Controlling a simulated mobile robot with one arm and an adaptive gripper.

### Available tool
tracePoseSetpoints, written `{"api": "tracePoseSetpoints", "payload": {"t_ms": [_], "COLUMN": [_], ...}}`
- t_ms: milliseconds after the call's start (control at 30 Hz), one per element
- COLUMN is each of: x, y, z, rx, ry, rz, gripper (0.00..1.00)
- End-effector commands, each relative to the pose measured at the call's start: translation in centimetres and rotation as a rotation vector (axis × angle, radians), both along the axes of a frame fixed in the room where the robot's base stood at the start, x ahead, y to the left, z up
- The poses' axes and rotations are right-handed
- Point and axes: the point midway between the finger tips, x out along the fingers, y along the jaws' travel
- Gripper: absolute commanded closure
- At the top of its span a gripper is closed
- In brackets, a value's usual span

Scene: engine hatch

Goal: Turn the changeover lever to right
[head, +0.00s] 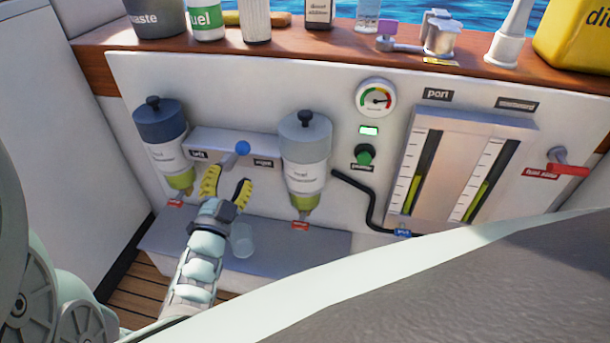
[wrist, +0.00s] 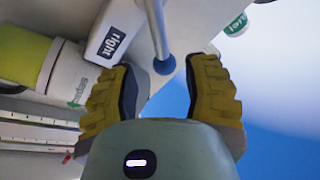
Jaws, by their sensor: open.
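The changeover lever, a thin metal rod with a blue ball knob (head: 243,148), sticks out from a grey housing (head: 215,141) between two filters. The housing has a left label (head: 199,154) and a right label (head: 263,163). My gripper (head: 228,178), with yellow-and-black fingers, is open just below the knob in the head view. In the wrist view the knob (wrist: 164,66) shows between the spread fingertips (wrist: 172,78), with a gap on both sides. The right label (wrist: 117,40) also shows there. Whether the knob is level with the tips in depth, I cannot tell.
A blue-topped filter (head: 160,135) stands left of the lever and a grey-topped filter (head: 305,150) right of it. A clear cup (head: 242,240) sits on the grey ledge (head: 300,255) below. A gauge (head: 375,98) and sight-tube panel (head: 455,165) are farther right.

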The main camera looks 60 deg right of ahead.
Motion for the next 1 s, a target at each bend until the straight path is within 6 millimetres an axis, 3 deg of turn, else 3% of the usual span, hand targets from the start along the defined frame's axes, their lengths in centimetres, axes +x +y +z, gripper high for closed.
{"api": "tracePoseSetpoints", "payload": {"t_ms": [100, 333, 1000], "x": [-0.9, -1.9, -2.1], "y": [2.2, 4.5, 4.9], "z": [-0.7, -1.3, -1.1], "rx": [0.003, 0.0, -0.004], "ry": [0.002, 0.0, -0.002], "rz": [0.003, 0.003, 0.003], "gripper": [0.52, 0.52, 0.52]}}
